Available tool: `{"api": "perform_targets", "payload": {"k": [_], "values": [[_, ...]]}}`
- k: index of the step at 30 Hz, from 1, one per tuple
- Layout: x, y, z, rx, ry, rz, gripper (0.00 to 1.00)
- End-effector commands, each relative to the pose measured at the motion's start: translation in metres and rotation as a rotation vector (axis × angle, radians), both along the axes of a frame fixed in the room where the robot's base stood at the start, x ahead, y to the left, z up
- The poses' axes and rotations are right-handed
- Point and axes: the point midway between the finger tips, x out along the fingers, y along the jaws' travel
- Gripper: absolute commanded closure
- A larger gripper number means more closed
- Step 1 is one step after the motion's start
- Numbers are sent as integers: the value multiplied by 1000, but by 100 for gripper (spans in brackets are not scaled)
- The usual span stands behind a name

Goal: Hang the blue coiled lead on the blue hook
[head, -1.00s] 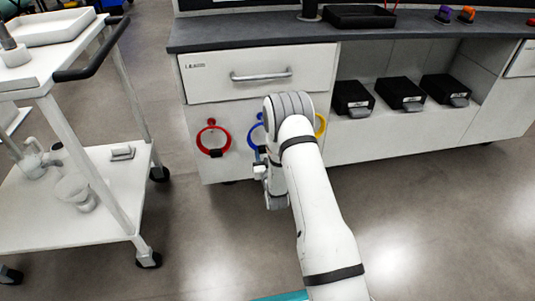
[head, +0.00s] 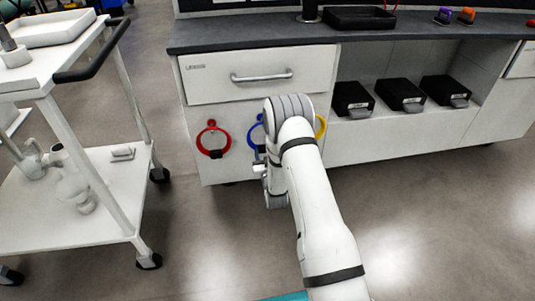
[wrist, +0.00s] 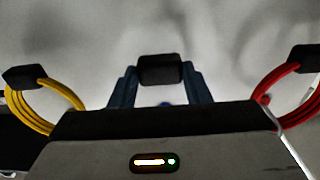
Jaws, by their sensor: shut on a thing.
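The blue coiled lead (head: 253,140) is upright against the white cabinet front, partly hidden by my arm. The blue hook (head: 260,117) shows at the top of the lead; I cannot tell whether the coil is around it or in front of it. My gripper (wrist: 160,88) is shut on the lead's black tie, which sits between the fingers in the wrist view. Only a small bit of blue shows below the tie there. In the head view my gripper (head: 261,158) is low at the coil, mostly hidden by my wrist.
A red coiled lead (head: 213,141) hangs to the left and a yellow one (head: 320,127) to the right. A drawer handle (head: 262,77) juts out above. A white trolley (head: 115,170) stands at left. Black boxes (head: 400,94) sit on the shelf at right.

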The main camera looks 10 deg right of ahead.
Motion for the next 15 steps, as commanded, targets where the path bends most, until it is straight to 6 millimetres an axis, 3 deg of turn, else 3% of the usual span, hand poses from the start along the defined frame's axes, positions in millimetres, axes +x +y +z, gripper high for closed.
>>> {"api": "perform_targets", "payload": {"k": [3, 4, 12, 15], "values": [[0, 0, 1, 0, -1, 0, 98], [0, 0, 1, 0, -1, 0, 55], [0, 0, 0, 0, 0, 1, 32], [0, 1, 0, 0, 0, 1, 32]]}}
